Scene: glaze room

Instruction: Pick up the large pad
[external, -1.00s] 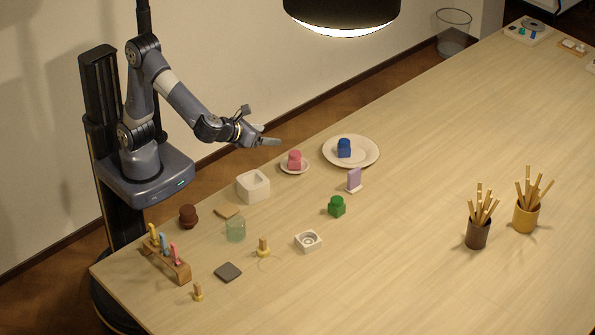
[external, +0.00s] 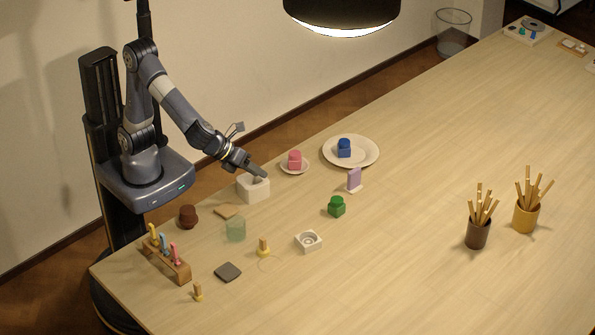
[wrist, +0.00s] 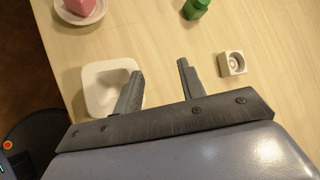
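Two flat square pads lie on the table in the external view: a dark grey pad (external: 228,272) near the front edge and a thin tan pad (external: 227,212) closer to my base. I cannot tell for certain which is the large pad. Neither shows in the wrist view. My gripper (external: 259,172) is over the white hollow block (external: 254,190), well apart from both pads. In the wrist view my gripper (wrist: 158,80) has its two fingers spread with nothing between them. The left finger overlaps the view of the white hollow block (wrist: 96,76).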

